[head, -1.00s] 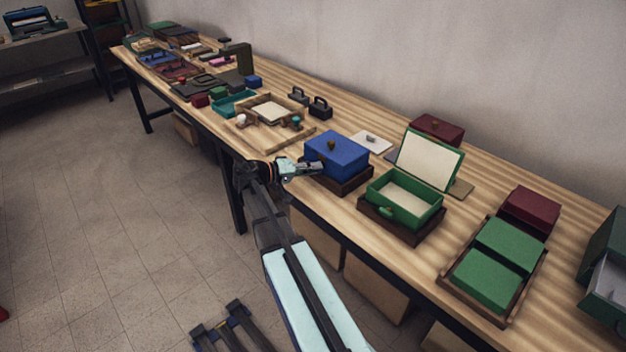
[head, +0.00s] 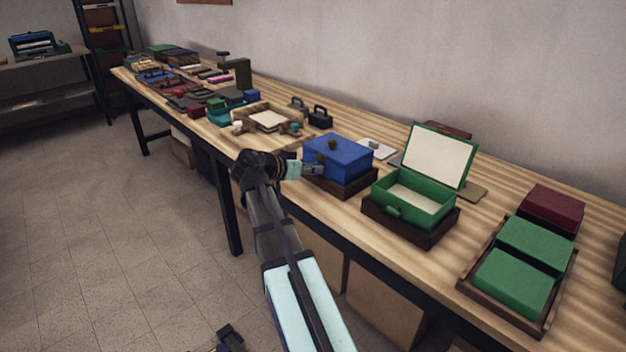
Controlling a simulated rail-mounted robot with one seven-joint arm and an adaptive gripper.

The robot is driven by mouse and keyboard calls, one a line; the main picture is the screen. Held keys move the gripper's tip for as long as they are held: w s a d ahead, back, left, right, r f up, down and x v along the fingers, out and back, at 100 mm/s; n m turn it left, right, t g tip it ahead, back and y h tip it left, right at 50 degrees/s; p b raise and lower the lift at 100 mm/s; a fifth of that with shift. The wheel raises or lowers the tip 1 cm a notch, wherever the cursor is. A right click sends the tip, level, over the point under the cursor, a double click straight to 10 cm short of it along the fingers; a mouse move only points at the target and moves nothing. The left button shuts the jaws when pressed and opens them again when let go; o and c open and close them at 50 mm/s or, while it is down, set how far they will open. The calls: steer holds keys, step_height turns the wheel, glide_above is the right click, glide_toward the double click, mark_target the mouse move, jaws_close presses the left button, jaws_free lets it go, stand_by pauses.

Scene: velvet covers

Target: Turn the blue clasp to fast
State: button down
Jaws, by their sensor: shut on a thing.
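The blue box (head: 338,158) is closed and sits on a dark wooden base (head: 345,186) near the table's front edge. A small dark brown knob (head: 332,142) stands on its lid. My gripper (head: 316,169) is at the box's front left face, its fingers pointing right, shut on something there. The blue clasp itself is hidden behind the fingers or too small to make out, so I cannot tell which way it is turned.
An open green box (head: 410,205) on a dark base stands close to the right. A tray (head: 535,318) with green boxes lies farther right. A wooden tray (head: 240,112) and small black weights (head: 320,117) are to the left.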

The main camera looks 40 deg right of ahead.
steer(key=shift+s+m+t+b, duration=0.1)
steer(key=shift+m+t+b, duration=0.3)
steer(key=shift+m+b, duration=0.4)
steer(key=c, duration=1.2)
jaws_free()
steer(key=shift+o, duration=0.2)
steer(key=shift+a, duration=0.1)
steer(key=v, duration=1.1)
steer(key=shift+a+r, duration=0.25)
steer(key=shift+a, duration=0.1)
steer(key=shift+n, duration=0.3)
